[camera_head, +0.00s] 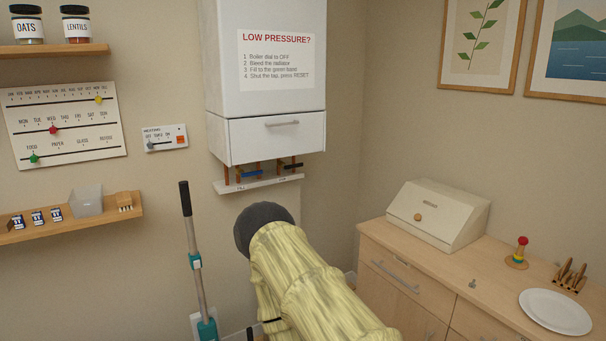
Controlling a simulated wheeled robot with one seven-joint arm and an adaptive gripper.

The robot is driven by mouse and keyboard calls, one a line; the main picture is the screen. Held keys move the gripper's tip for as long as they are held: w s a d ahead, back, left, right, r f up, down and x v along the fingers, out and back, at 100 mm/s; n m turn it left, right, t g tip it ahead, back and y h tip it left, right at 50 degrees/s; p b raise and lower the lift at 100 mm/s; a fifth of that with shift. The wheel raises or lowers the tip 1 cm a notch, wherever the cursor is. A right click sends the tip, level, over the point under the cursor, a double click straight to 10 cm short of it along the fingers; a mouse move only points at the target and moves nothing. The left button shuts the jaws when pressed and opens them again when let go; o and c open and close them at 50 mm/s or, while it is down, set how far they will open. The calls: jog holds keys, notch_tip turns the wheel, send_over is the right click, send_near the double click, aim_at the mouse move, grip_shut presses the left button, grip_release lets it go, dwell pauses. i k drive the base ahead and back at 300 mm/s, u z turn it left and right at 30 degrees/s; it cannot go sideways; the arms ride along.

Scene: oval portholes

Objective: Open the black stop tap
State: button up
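The black stop tap (293,167) is a small dark lever on the copper pipes under the white boiler (265,70), to the right of a blue tap (250,174). Its lever lies roughly level across its pipe. My arm, in a pale yellow sleeve with a dark grey round end, rises from the bottom of the picture and ends below the taps, apart from them in the picture. My gripper's fingers do not show, so I cannot see whether they hold anything.
A white ledge (258,185) with small labels runs just under the taps. A grey-and-teal upright pole tool (195,260) stands left of my arm. A wooden cabinet (400,285) with a bread bin (438,215) stands at the right. Shelves hang on the left wall.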

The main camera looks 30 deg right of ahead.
aim_at(297, 165)
jog(key=z, duration=0.85)
jog(key=i, duration=1.35)
jog(key=z, duration=0.15)
